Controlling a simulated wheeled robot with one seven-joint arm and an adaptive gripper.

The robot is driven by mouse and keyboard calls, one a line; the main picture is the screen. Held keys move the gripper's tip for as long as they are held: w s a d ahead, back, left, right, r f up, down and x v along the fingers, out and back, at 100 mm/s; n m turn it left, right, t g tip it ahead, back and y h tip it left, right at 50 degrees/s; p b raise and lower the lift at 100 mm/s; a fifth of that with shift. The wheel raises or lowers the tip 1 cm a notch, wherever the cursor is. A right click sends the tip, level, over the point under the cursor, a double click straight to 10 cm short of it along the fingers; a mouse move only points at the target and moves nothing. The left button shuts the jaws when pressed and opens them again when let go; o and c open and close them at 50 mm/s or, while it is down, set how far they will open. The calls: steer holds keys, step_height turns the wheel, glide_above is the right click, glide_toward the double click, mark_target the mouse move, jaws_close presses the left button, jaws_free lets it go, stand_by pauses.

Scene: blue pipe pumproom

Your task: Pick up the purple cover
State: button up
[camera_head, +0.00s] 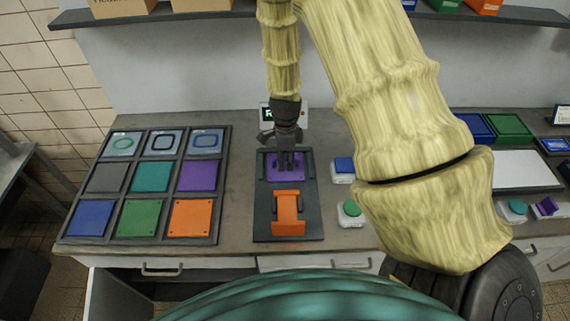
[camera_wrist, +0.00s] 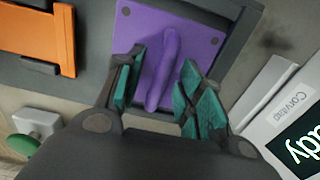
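The purple cover (camera_wrist: 197,40) is a flat square plate with a raised purple handle (camera_wrist: 163,68) across its middle. It sits in the upper part of a dark tray (camera_head: 262,214) on the counter, and the head view shows it partly hidden under my gripper. My gripper (camera_wrist: 157,92) is open, pointing down, with its teal-padded fingers on either side of the handle. A gap shows between the handle and the right finger; the left finger is close to the handle, and I cannot tell whether it touches.
An orange cover (camera_head: 288,213) lies in the same tray, nearer me. A rack of coloured square panels (camera_head: 112,208) stands to the left. A small display (camera_head: 293,117) is behind the tray. Blue (camera_head: 344,165) and green (camera_head: 351,208) buttons on white bases are to the right.

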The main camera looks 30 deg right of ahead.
steer(key=shift+f, duration=0.15)
jaws_close()
steer(key=shift+w, duration=0.1)
stand_by(0.3)
